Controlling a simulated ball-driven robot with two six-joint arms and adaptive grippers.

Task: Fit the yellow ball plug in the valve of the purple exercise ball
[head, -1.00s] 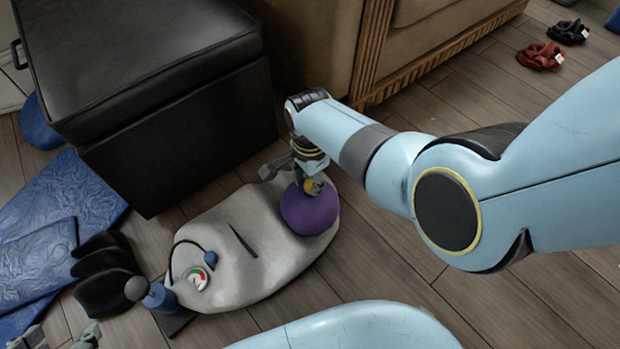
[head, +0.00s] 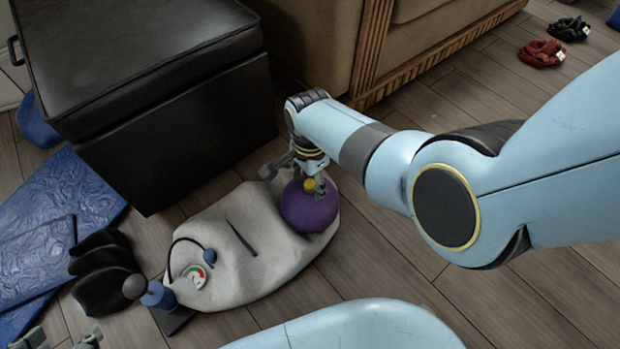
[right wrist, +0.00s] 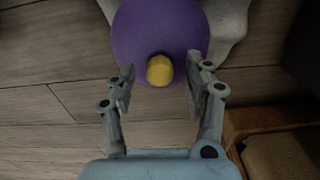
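The purple exercise ball (head: 308,212) rests on the grey cloth (head: 262,262). The yellow ball plug (head: 310,185) stands at the ball's top in the head view. In the right wrist view, the plug (right wrist: 160,70) shows as a rounded yellow end against the purple ball (right wrist: 150,30), with a dark patch beside it; its depth in the valve is hidden. My right gripper (right wrist: 160,92) is open, one finger on each side of the plug, with gaps between. My left gripper (head: 60,338) shows only its two spread fingertips at the bottom left edge, with nothing visible between them.
A blue pump (head: 158,296), black soft items (head: 104,272), a gauge (head: 195,276) with hose and bulb, and a thin dark tool (head: 241,238) lie left of the ball. A black ottoman (head: 190,140) and brown sofa (head: 420,55) stand behind.

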